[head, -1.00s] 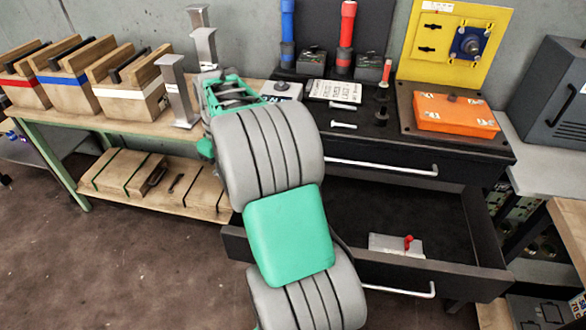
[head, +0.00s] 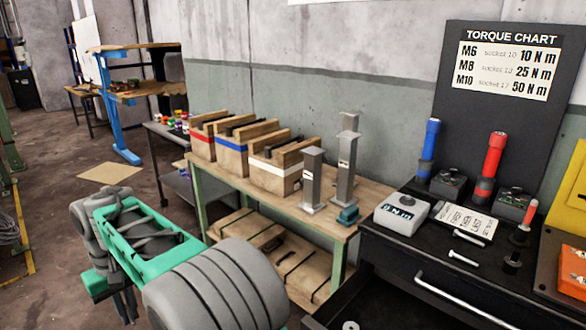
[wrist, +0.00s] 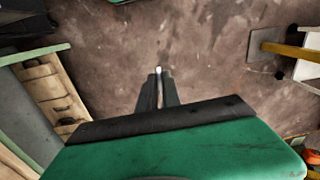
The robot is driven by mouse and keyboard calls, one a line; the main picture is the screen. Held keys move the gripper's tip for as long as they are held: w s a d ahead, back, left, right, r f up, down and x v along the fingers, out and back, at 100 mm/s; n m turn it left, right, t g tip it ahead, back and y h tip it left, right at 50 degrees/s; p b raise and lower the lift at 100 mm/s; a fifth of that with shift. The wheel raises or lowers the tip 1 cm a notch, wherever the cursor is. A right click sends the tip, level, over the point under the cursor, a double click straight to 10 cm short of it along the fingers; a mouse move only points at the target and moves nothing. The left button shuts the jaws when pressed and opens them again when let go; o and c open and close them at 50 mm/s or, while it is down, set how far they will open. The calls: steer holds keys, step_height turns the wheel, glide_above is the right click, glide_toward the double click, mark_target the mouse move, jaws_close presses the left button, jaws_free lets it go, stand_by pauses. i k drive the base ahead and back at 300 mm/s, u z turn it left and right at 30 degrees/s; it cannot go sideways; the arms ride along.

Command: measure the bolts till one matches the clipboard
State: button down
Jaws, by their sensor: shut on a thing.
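My gripper (wrist: 158,88) points down over the bare floor in the wrist view. It is shut on a small pale thing (wrist: 158,70), of which only the tip shows; I cannot tell for sure that it is a bolt. In the head view my arm is at the lower left, and the fingertips are not clear. Two silvery bolts lie on the black bench: one farther back (head: 468,238), one nearer (head: 463,258). A white printed card or clipboard (head: 467,221) lies behind them, its text too small to read. A white box with a display (head: 402,213) stands to its left.
A torque chart (head: 505,65) stands behind blue (head: 428,150) and red (head: 493,160) tools. A wooden table (head: 340,195) holds grey metal stands (head: 312,180) and wooden blocks (head: 283,178). The black bench has an open drawer (head: 375,310).

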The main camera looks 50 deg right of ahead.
mark_target(457, 233)
steer(key=u, duration=0.15)
steer(key=i, duration=0.5)
steer(key=z, duration=3.25)
